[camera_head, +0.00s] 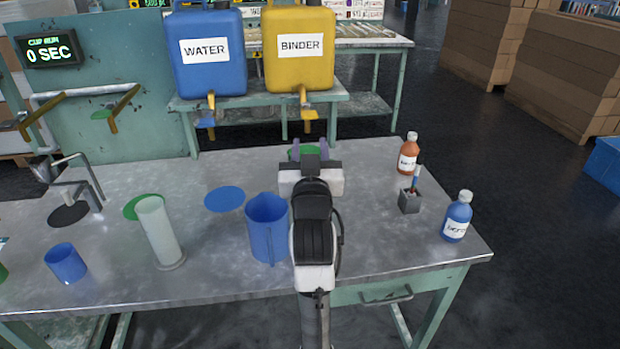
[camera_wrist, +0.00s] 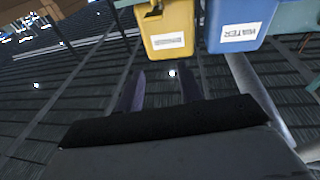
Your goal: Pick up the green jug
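I cannot make out a whole green jug. A green patch (camera_head: 303,152) shows just past my gripper (camera_head: 309,146) in the head view; my wrist hides much of it, and I cannot tell whether it is a jug or a flat disc. In the wrist view my gripper (camera_wrist: 160,82) has its two purple fingers spread apart, with nothing between them but dark floor. Another green thing (camera_head: 3,272) is cut off at the left edge of the head view.
A blue jug (camera_head: 262,236) stands close left of my arm. A clear cylinder (camera_head: 160,235) and blue cup (camera_head: 66,263) stand further left. An orange bottle (camera_head: 408,158), grey holder (camera_head: 409,203) and blue bottle (camera_head: 457,217) stand right. WATER (camera_head: 208,75) and BINDER (camera_head: 298,75) tanks stand behind.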

